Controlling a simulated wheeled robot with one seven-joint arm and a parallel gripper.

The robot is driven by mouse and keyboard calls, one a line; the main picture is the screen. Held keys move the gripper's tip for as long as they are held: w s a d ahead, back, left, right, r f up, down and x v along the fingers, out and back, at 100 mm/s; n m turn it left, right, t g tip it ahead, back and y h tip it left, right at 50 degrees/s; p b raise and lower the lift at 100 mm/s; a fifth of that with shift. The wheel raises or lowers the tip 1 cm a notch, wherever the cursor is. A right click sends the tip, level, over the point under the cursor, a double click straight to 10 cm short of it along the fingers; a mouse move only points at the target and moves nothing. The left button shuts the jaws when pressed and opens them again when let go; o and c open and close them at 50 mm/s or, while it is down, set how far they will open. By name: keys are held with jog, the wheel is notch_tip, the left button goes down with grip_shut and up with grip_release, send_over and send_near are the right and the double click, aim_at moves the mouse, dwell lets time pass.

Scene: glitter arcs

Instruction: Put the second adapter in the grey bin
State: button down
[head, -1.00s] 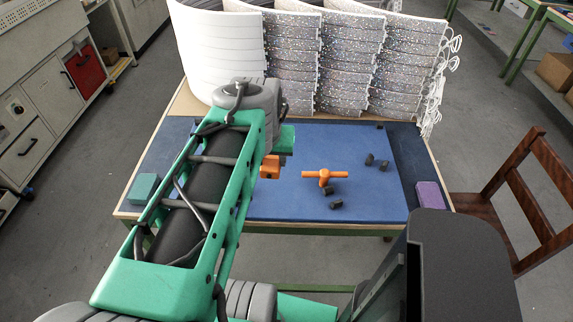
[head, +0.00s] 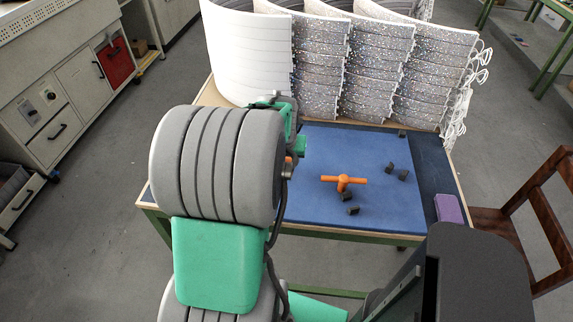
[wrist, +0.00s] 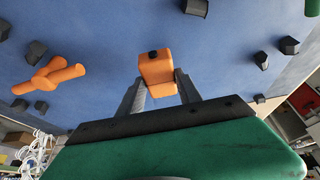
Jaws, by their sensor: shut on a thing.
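My gripper (wrist: 160,82) is shut on an orange block (wrist: 157,66) with a dark round spot on its end, in the wrist view. The blue mat shows behind the block. In the head view my arm hides most of the gripper and the block. An orange T-shaped piece (head: 343,182) lies on the blue mat, and it also shows at the left of the wrist view (wrist: 50,76). I cannot tell which piece is called the second adapter. I see no bin that is clearly the grey one.
Several small dark blocks (head: 347,196) lie around the T-shaped piece on the blue mat (head: 325,150). A purple block (head: 449,209) sits at the table's right edge. Tall curved glittery panels (head: 375,65) stand at the back. A wooden chair (head: 530,205) is at the right.

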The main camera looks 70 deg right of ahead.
aim_at(286, 164)
jog(key=shift+f, duration=1.8)
jog(key=c, duration=0.8)
grip_release()
